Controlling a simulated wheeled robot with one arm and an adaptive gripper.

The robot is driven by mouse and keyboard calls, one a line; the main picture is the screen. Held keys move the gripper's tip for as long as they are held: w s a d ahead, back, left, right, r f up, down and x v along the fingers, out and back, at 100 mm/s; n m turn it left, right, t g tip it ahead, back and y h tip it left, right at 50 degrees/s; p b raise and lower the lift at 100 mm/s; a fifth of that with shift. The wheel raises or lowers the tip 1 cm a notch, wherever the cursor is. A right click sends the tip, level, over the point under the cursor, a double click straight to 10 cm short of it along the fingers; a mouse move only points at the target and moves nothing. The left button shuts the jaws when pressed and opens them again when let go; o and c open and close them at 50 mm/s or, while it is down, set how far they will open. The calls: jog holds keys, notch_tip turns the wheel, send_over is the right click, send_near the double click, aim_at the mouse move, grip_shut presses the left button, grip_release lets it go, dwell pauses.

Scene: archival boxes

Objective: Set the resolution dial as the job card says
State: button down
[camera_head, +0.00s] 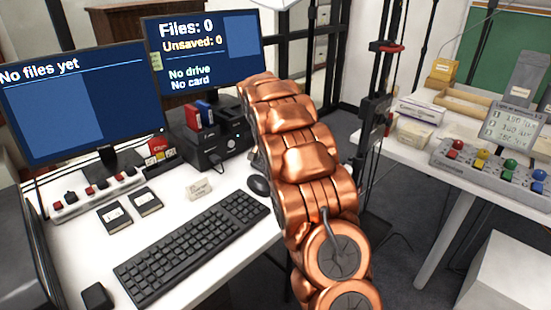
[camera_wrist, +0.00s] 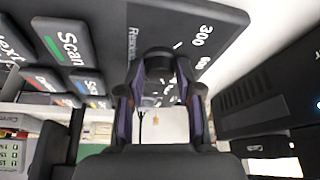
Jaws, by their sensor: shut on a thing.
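In the wrist view my gripper (camera_wrist: 158,72) is closed around the dark resolution dial (camera_wrist: 157,53) on a dark grey panel (camera_wrist: 110,18). White tick marks ring the dial. "300" is printed to its upper right and part of "Resolution" to its upper left. The fingers cover part of the dial and scale, so I cannot tell its setting. In the head view my copper arm hides the gripper and dial. A small cream card (camera_head: 199,188) stands on the desk by the keyboard, its writing too small to read; I cannot tell if it is the job card.
Dark keys, some marked "Scan" (camera_wrist: 68,42), sit left of the dial. A dark box (camera_wrist: 250,100) stands close on the right. In the head view, two monitors (camera_head: 80,90), a keyboard (camera_head: 190,240) and a mouse (camera_head: 259,186) occupy the desk.

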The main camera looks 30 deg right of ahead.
dwell(0.3)
jog(key=c, duration=0.8)
grip_release()
jog(key=shift+o, duration=0.2)
jog(key=shift+r, duration=0.1)
jog(key=v, duration=1.1)
jog(key=shift+a+r, duration=0.2)
jog(key=shift+r, duration=0.15)
jog(key=shift+s, duration=0.1)
